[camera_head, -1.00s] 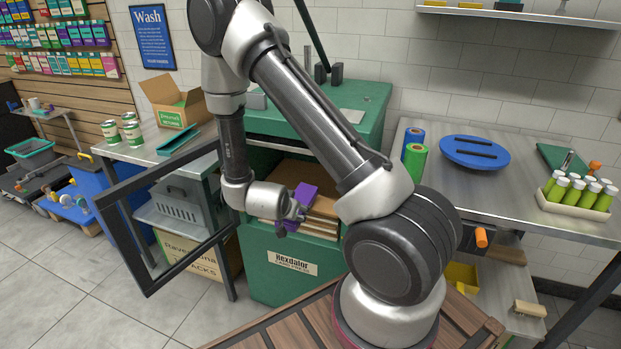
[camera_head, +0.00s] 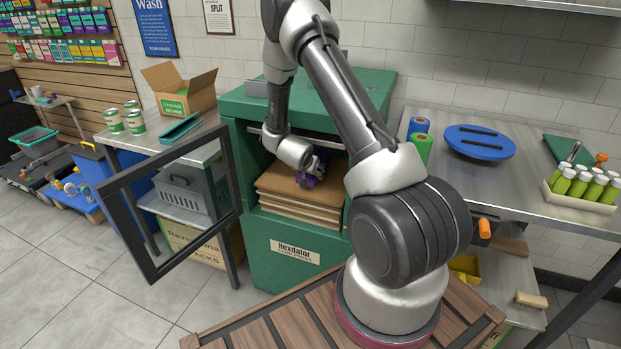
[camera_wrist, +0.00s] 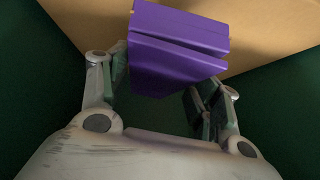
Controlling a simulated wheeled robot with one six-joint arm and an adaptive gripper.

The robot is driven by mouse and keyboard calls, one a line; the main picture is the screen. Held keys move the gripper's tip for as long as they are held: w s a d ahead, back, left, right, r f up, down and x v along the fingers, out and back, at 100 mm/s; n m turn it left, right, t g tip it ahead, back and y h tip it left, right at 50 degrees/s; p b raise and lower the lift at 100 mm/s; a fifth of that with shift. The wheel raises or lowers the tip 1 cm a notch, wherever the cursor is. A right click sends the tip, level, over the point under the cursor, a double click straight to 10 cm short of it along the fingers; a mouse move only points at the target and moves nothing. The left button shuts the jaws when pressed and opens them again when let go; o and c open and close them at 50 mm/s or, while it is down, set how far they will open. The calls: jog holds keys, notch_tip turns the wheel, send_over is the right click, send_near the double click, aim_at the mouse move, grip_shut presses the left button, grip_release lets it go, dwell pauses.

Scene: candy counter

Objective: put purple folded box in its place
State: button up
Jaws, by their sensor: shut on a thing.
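The purple folded box (camera_wrist: 172,62) sits between the fingers of my gripper (camera_wrist: 160,92) in the wrist view, which is shut on it. In the head view my gripper (camera_head: 310,172) reaches into the open front of a green cabinet (camera_head: 236,175), just above a stack of brown cardboard sheets (camera_head: 298,202). Only a small part of the purple box (camera_head: 316,168) shows there, mostly hidden by my gripper and arm. In the wrist view a tan cardboard surface (camera_wrist: 265,30) lies behind the box. I cannot tell whether the box touches it.
The cabinet's dark-framed door (camera_head: 170,205) stands open to the left. A metal side table (camera_head: 150,135) holds cans, a cardboard box (camera_head: 185,95) and a teal tray. A counter (camera_head: 480,180) on the right carries a blue disc (camera_head: 480,143), rolls and green bottles. Dark cabinet walls flank my gripper.

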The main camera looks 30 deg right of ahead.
notch_tip(320, 180, down, 4)
jog(key=shift+s+a+r, duration=0.1)
jog(key=shift+r, duration=0.15)
jog(key=o, duration=1.1)
jog(key=shift+o, duration=0.2)
